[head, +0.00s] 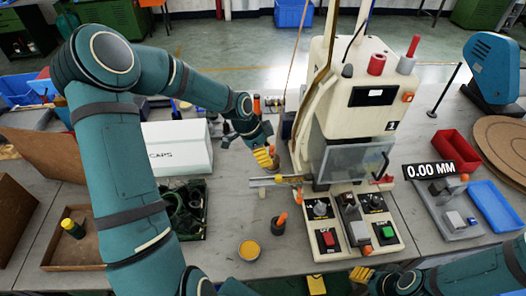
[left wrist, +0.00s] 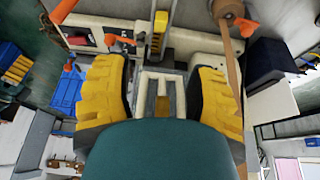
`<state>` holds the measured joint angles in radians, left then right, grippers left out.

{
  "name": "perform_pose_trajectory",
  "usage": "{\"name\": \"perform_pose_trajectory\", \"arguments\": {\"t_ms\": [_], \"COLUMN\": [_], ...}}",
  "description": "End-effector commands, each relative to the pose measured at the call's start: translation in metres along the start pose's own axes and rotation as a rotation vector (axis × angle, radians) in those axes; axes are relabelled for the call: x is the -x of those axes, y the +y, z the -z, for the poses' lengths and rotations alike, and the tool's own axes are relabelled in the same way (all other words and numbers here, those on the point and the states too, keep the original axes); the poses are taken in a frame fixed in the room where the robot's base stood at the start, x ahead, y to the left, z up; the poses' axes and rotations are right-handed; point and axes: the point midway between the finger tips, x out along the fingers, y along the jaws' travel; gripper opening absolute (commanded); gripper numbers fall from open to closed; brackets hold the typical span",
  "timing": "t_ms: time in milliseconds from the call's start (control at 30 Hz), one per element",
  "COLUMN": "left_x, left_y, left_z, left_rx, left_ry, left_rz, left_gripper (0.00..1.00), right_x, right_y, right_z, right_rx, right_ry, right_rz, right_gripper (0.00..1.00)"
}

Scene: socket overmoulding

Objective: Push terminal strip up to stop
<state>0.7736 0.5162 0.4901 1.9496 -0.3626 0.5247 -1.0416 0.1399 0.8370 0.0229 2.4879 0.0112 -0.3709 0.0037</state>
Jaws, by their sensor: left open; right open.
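My left gripper (head: 266,157) is open beside the left side of the cream moulding machine (head: 345,110), above a short metal rail (head: 268,181). In the left wrist view its yellow fingers stand apart (left wrist: 160,85), with a pale slotted frame visible between them and nothing clearly held. A brown strip (head: 299,118) runs down the machine's left side; a similar strip shows right of the fingers in the wrist view (left wrist: 235,62). I cannot tell for sure whether this is the terminal strip; its end and the stop are not clear. My right gripper (head: 362,274) is open at the lower right, away from the rail.
A clear guard (head: 348,161) covers the machine's front, with control boxes (head: 327,229) below. A dark pot (head: 278,226) and a yellow-filled cup (head: 249,250) stand before the rail. A white box (head: 178,148) and green tray (head: 190,222) are left. A 0.00 MM gauge (head: 430,170) stands right.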

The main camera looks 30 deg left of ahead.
Motion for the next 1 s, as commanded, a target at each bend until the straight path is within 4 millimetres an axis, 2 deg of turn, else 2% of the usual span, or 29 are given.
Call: {"name": "perform_pose_trajectory", "arguments": {"t_ms": [267,433,1000], "left_x": [-0.001,-0.013,-0.110], "left_y": [0.000,0.001,0.001], "left_z": [0.000,0.000,0.000], "left_rx": [0.000,0.001,0.000], "left_ry": [0.000,0.000,-0.001], "left_rz": [-0.001,-0.003,-0.004], "left_gripper": [0.56,0.56,0.56], "right_x": [0.000,-0.002,-0.012], "right_y": [0.000,0.001,0.004], "right_z": [0.000,0.000,-0.002], "right_rx": [0.000,0.000,0.000], "right_ry": [0.000,0.000,0.000], "right_rz": [0.000,0.000,-0.002], "right_gripper": [0.47,0.47,0.47]}}
